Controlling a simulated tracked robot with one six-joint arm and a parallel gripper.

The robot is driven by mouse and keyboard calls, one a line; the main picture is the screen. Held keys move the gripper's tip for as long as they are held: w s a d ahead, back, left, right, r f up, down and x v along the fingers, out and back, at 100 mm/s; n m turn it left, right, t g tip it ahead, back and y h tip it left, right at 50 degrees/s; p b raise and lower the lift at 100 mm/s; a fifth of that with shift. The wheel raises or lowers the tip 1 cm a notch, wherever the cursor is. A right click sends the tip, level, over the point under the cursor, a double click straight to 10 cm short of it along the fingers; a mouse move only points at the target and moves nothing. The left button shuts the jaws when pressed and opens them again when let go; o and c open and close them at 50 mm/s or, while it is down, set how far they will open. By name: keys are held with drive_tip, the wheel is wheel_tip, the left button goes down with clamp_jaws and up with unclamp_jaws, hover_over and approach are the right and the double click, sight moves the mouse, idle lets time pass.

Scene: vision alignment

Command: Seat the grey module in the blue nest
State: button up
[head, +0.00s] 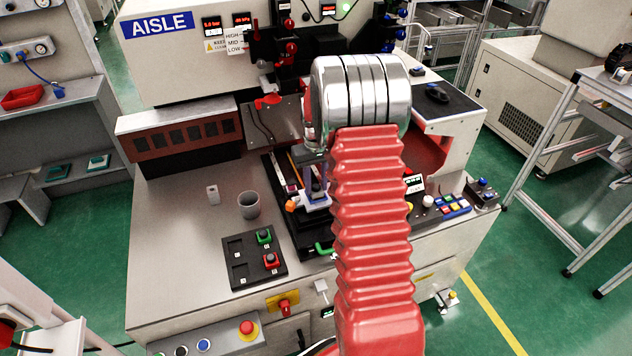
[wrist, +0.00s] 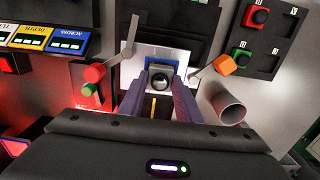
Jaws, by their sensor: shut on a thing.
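My gripper (wrist: 161,88) is shut on the grey module (wrist: 161,79), a small block with a dark round lens between the two bluish fingers. In the head view my gripper (head: 314,182) is partly hidden by my arm and points down at the machine's black stage.
An orange knob (wrist: 224,65) on a lever sits right of the fingers in the wrist view; a red knob (wrist: 95,73) and green knob (wrist: 90,90) sit left. A grey cup (head: 249,205) and a black tray (head: 240,270) with green and red modules stand left of the stage.

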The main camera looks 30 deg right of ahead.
drive_tip(key=shift+f, duration=0.2)
drive_tip(key=o, duration=1.1)
drive_tip(key=shift+o, duration=0.2)
wheel_tip(320, 180, up, 14)
drive_tip(key=shift+f, duration=0.15)
idle(0.9)
